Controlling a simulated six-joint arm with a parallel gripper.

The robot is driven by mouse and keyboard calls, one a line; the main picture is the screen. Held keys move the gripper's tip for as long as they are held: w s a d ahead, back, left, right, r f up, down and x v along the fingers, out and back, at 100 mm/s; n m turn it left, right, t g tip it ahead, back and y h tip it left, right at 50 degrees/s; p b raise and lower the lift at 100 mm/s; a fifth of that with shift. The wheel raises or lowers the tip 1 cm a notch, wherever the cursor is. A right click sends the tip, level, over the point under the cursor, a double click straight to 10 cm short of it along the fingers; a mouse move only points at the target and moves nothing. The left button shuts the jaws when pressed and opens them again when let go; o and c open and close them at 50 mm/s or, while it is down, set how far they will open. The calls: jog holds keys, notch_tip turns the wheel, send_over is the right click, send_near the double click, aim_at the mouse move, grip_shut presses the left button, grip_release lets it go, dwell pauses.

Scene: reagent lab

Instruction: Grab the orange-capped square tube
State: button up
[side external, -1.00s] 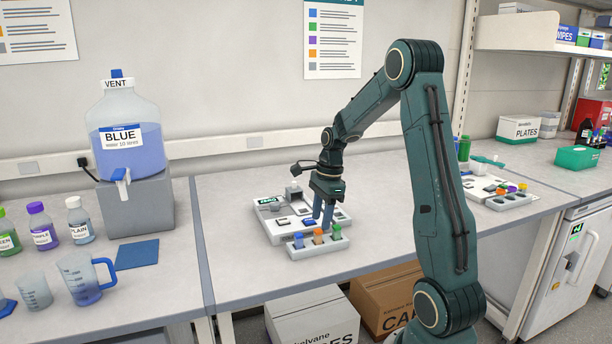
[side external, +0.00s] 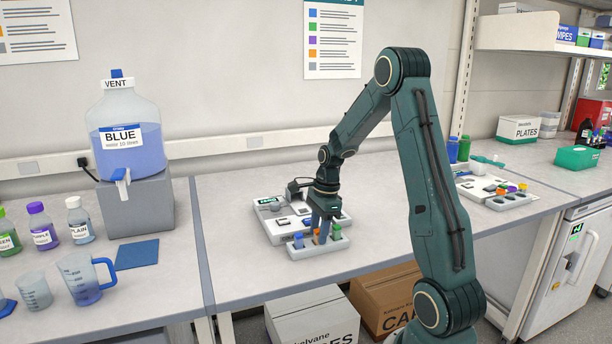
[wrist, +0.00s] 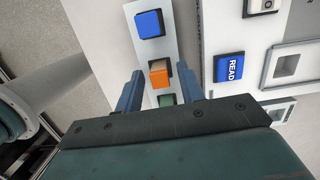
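The orange-capped square tube (wrist: 159,76) stands in the middle of a small grey rack, between a blue-capped tube (wrist: 150,24) and a green-capped tube (wrist: 166,99). In the side view its orange cap (side external: 323,235) is partly hidden by my fingers. My gripper (side external: 323,238) points down over the rack. In the wrist view my gripper (wrist: 160,88) is open, with one finger on each side of the orange cap and a visible gap at the left. Whether either finger touches the tube I cannot tell.
A blue-filled beaker (side external: 84,281) and bottles stand far to the left. The bench between is clear apart from a blue mat (side external: 137,253).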

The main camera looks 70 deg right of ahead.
grip_shut()
jog(key=shift+r, duration=0.15)
notch_tip(320, 180, up, 20)
dwell(0.7)
dwell(0.5)
